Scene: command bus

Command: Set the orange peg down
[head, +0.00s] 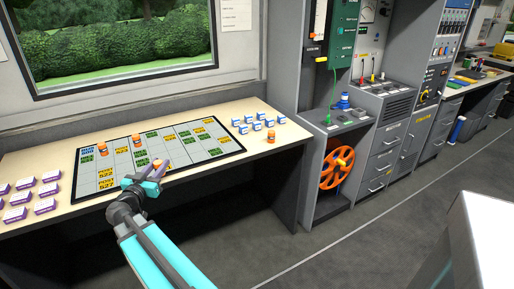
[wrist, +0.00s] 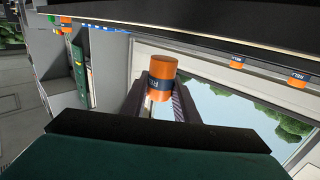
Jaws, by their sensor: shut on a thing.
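The orange peg (wrist: 163,67), a short cylinder with a dark lettered band, sits between the two fingers of my gripper (wrist: 160,100) in the wrist view. My gripper is shut on it. In the head view my gripper (head: 157,171) is over the near edge of the dark-framed board (head: 180,156), and only a little of the held peg shows. The wrist view appears upside down and shows a gap between peg and board. Other orange pegs stand on the board, at its left (head: 103,148) and middle (head: 137,140).
Another orange peg (head: 271,136) stands on the table right of the board, near several blue-and-white blocks (head: 257,127). Several purple-and-white blocks (head: 48,190) lie at the left. Green, yellow and blue labelled cells mark the board. Grey equipment cabinets (head: 385,140) stand to the right.

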